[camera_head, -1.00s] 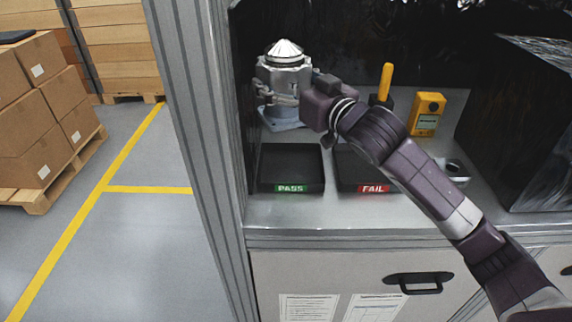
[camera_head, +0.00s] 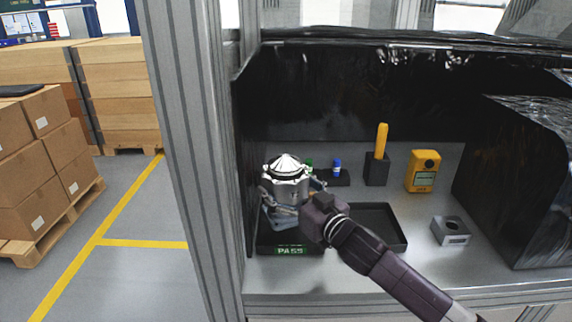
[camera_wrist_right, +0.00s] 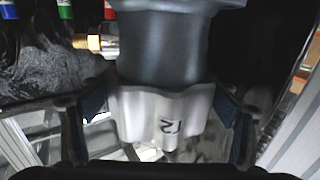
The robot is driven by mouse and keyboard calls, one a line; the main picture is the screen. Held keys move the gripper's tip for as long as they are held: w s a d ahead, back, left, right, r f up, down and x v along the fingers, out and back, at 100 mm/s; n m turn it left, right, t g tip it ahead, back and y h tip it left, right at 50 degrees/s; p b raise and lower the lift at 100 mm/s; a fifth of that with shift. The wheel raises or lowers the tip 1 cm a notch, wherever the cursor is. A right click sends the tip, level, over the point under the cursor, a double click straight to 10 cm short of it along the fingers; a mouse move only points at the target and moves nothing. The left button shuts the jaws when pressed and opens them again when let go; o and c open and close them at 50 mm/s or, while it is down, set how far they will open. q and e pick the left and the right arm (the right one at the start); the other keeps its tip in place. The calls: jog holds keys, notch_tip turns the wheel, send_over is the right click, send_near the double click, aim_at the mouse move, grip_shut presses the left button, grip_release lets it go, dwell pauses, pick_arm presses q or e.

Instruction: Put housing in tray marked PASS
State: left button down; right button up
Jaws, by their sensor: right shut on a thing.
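A silver machined housing (camera_head: 288,189) with a pointed cone top and a blue-grey base stands upright over the black tray marked PASS (camera_head: 291,251) in the head view. Whether its base touches the tray floor I cannot tell. My right gripper (camera_head: 297,203) is shut on the housing from the front right. In the right wrist view the fingers press both sides of its metal body (camera_wrist_right: 160,122), which bears an upside-down marking, with a dark cylindrical part (camera_wrist_right: 165,45) above and a brass fitting (camera_wrist_right: 92,42) beside it. My left gripper is not in view.
A second black tray (camera_head: 385,213) lies to the right, partly behind my arm. A grey block with a hole (camera_head: 450,231), a yellow handheld device (camera_head: 423,171) and a yellow-handled tool in a holder (camera_head: 378,166) stand further right. Black sheeting (camera_head: 370,95) closes the back.

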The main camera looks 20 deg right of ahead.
jog(key=shift+f, duration=2.5)
jog(key=o, duration=1.8)
jog(key=shift+f, duration=0.35)
jog(key=shift+c, duration=0.2)
jog(key=o, duration=0.3)
jog(key=shift+s+r, duration=0.1)
jog(key=shift+s, duration=0.05)
jog(key=shift+o, duration=0.2)
jog(key=b+v, duration=0.2)
jog(key=v, duration=0.8)
jog(key=shift+s+b, duration=0.2)
jog(key=shift+b, duration=0.1)
jog(key=shift+v, duration=0.75)
